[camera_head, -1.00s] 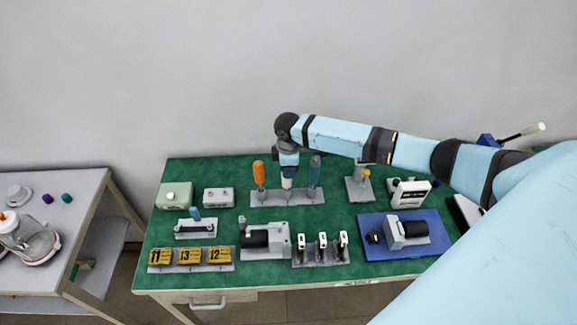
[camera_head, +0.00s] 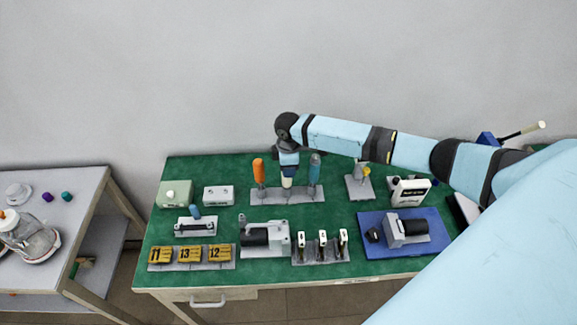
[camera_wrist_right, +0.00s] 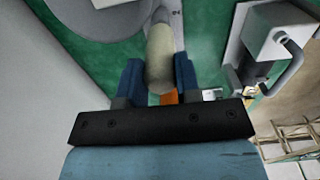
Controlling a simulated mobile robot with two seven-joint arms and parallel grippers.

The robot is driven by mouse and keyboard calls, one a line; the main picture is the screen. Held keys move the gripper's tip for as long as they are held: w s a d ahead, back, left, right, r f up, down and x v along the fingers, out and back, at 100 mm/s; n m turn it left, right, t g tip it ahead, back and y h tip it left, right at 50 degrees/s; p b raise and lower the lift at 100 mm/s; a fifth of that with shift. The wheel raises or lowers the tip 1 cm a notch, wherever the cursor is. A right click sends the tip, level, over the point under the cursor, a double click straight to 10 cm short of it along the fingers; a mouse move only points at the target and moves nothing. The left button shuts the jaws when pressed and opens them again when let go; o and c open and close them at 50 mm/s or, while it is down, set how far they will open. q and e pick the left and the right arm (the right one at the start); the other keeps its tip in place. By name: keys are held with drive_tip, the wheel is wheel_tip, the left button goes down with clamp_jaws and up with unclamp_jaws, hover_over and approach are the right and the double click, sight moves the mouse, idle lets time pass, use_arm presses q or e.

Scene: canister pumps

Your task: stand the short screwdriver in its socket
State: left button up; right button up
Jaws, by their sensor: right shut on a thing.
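The short screwdriver, with a cream handle (camera_wrist_right: 160,52), is between the two blue fingers of my right gripper (camera_wrist_right: 159,80), which is shut on it. In the head view my right gripper (camera_head: 288,171) points down over the middle of the grey screwdriver rack (camera_head: 300,198), with the cream handle below it. The handle looks about upright over the middle socket. Whether its tip is inside the socket I cannot tell. An orange-handled screwdriver (camera_head: 259,172) stands at the rack's left and a grey-teal-handled one (camera_head: 314,168) at its right. My left gripper is not in view.
The rack stands toward the back of the green bench (camera_head: 330,219). A grey box (camera_head: 218,195) is to its left and a grey stand (camera_head: 358,187) to its right. In front are a grey pump (camera_head: 264,238) and a holder with several white-topped items (camera_head: 322,255).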

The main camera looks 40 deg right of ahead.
idle(0.3)
drive_tip(key=o, duration=1)
wheel_tip(320, 180, up, 14)
drive_tip(key=b, duration=0.1)
drive_tip(key=shift+b, duration=0.35)
drive_tip(key=shift+f, duration=0.1)
